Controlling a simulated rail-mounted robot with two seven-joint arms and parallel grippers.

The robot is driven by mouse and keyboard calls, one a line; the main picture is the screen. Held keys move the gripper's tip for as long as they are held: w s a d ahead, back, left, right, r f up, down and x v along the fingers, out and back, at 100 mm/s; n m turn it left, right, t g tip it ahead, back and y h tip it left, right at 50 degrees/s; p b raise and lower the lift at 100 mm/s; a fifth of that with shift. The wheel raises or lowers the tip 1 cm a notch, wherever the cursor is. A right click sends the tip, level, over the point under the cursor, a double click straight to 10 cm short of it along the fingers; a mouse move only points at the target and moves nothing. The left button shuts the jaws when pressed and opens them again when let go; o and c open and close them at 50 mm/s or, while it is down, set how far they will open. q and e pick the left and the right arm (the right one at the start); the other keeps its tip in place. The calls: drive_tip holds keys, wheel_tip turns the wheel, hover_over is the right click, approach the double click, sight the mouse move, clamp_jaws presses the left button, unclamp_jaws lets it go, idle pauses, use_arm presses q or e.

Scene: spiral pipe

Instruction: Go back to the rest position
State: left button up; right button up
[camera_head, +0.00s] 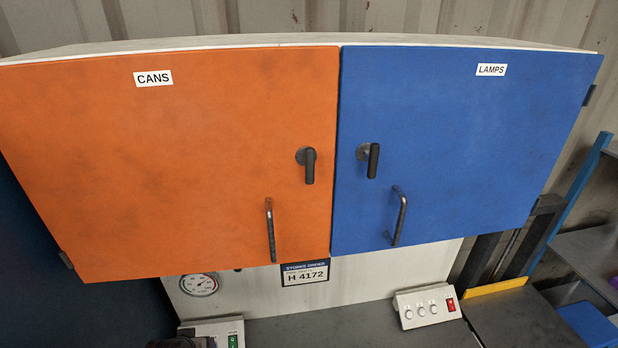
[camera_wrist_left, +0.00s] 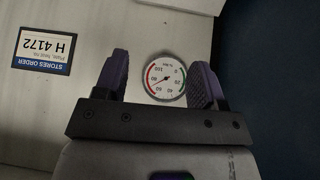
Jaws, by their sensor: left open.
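My left gripper (camera_wrist_left: 160,72) shows in the left wrist view, its two purple-padded fingers apart with nothing between them. Behind the gap is a round dial gauge (camera_wrist_left: 165,77) on the pale back panel. The gauge also shows in the head view (camera_head: 199,285), under the orange door. I cannot clearly make out the left gripper in the head view; a dark shape shows at the bottom edge. My right gripper is in neither view.
A wall cabinet has an orange CANS door (camera_head: 180,150) and a blue LAMPS door (camera_head: 460,140), both closed. A STORES ORDER sign (camera_head: 305,272) hangs below. Switch boxes (camera_head: 427,306) (camera_head: 215,330) stand on the grey worktop (camera_head: 360,325). Shelving and a blue bin (camera_head: 588,324) are right.

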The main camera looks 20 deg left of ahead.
use_arm(q)
drive_tip(key=s+d+r+m+h+p, duration=0.1)
drive_tip(key=s+d+r+m, duration=0.25)
drive_tip(key=d, duration=0.45)
drive_tip(key=s+d+r+m+h+p, duration=0.1)
drive_tip(key=s+d+r+m+p, duration=0.15)
drive_tip(key=s+d, duration=0.35)
drive_tip(key=s+d+f+m+g, duration=0.1)
drive_tip(key=s+d+f, duration=0.1)
drive_tip(key=s, duration=0.4)
drive_tip(key=s+d+f+g+h+p, duration=0.1)
drive_tip(key=s+d, duration=0.3)
drive_tip(key=s, duration=0.2)
drive_tip(key=shift+f+m+g, duration=0.3)
drive_tip(key=shift+f+m, duration=0.1)
drive_tip(key=shift+d, duration=0.1)
drive_tip(key=shift+c, duration=0.2)
